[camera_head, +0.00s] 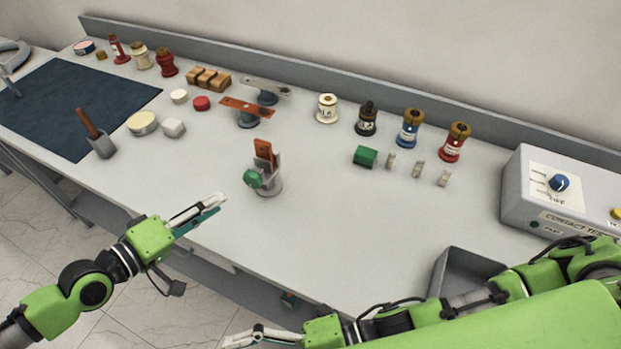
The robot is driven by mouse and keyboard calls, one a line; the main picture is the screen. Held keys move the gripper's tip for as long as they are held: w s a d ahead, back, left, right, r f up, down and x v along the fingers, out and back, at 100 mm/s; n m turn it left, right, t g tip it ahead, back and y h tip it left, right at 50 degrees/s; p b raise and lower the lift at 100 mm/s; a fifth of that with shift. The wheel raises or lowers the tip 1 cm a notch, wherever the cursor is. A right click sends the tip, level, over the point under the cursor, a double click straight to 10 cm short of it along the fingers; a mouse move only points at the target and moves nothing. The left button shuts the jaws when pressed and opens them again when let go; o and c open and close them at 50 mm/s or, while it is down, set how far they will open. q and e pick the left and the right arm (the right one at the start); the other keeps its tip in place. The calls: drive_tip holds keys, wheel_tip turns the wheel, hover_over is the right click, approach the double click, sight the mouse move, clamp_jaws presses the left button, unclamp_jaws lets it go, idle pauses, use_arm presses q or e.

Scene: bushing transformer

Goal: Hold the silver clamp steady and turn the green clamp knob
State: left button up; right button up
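The silver clamp (275,185) stands upright on the bench near the middle, on a round grey base. Its green knob (252,178) is on its left side. An orange-brown copper-like strip (263,151) stands up in the clamp. My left gripper (222,198) is left of the clamp and nearer the front edge, apart from it, with nothing seen in it. Its fingers overlap in this view, so their gap is unclear. My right gripper (228,341) is low at the picture's bottom, in front of the bench, apart from the clamp; its finger gap is also unclear.
A green block (365,156) and several small grey pieces lie right of the clamp. Several bushings line the back, including a blue one (410,128). A grey tester box (553,190) stands right; a dark open tray (466,268) is in front. Bench between clamp and tray is clear.

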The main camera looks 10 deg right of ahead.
sight(265, 175)
drive_tip(key=w+d+m+t, duration=0.1)
drive_tip(key=w+d+m, duration=0.1)
drive_tip(key=w, duration=0.4)
drive_tip(key=w+d+m+t+h, duration=0.1)
drive_tip(key=w+d+m+t, duration=0.1)
drive_tip(key=w, duration=0.4)
drive_tip(key=w+d+m+t+h, duration=0.1)
drive_tip(key=w+d+m, duration=0.2)
drive_tip(key=w, duration=0.3)
drive_tip(key=shift+w+d+f+m+t, duration=0.2)
drive_tip(key=shift+f+m+t, duration=0.2)
drive_tip(key=shift+m, duration=0.2)
drive_tip(key=w+d+r+m+t+h, duration=0.1)
drive_tip(key=w+d+r+m+t, duration=0.15)
drive_tip(key=w+d+m, duration=0.4)
drive_tip(key=w+d+r+m+t+h, duration=0.2)
drive_tip(key=w+d+r+m, duration=0.1)
drive_tip(key=w, duration=0.7)
drive_tip(key=x, duration=1.3)
drive_tip(key=shift+s+a+f, duration=0.1)
drive_tip(key=shift+a+f, duration=0.15)
drive_tip(key=shift+f, duration=0.1)
drive_tip(key=c, duration=1.7)
